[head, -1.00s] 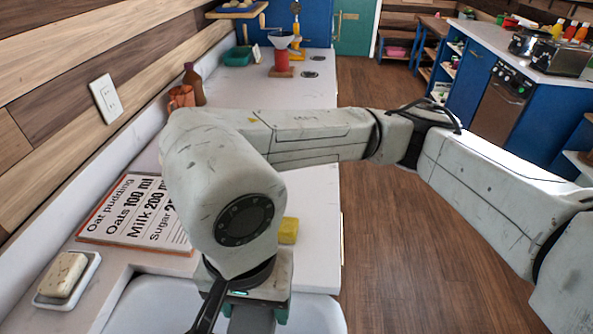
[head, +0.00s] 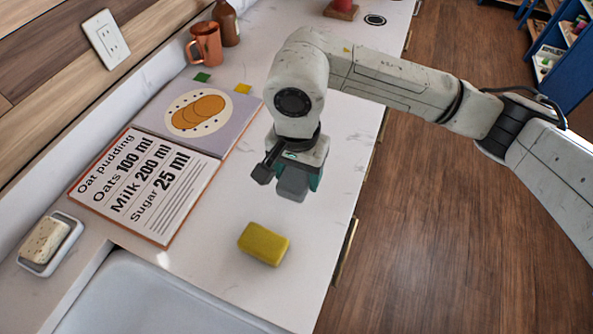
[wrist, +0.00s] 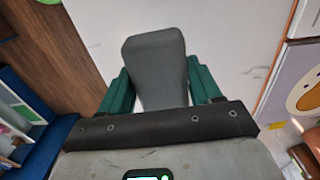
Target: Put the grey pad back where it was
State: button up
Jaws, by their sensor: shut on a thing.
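The grey pad (head: 291,186) is held at the lower end of my gripper (head: 300,172), above the white counter and to the right of the open recipe book. In the wrist view the pad (wrist: 156,62) sits between the two green fingers, which are shut on its sides. The pad appears to be clear of the counter, though the exact height is hard to tell. The counter (head: 330,215) below it is bare.
A yellow sponge (head: 263,244) lies nearer, by the sink (head: 160,300). A soap dish (head: 50,245), copper mug (head: 206,44) and brown bottle (head: 226,22) stand along the wall.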

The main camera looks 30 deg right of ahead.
aim_at(296, 171)
jog(key=w+f, duration=0.1)
jog(key=w+d+f, duration=0.1)
jog(key=f, duration=0.1)
jog(key=shift+w+p, duration=0.15)
jog(key=shift+p, duration=0.15)
jog(key=shift+w+d+f, duration=0.1)
jog(key=shift+w+f, duration=0.05)
jog(key=shift+f, duration=0.25)
jog(key=shift+f+p, duration=0.7)
jog(key=shift+f, duration=0.7)
jog(key=shift+f, duration=0.15)
jog(key=o, duration=0.9)
jog(key=shift+o, duration=0.2)
notch_tip(296, 171, up, 12)
jog(key=b, duration=0.3)
jog(key=shift+r, duration=0.25)
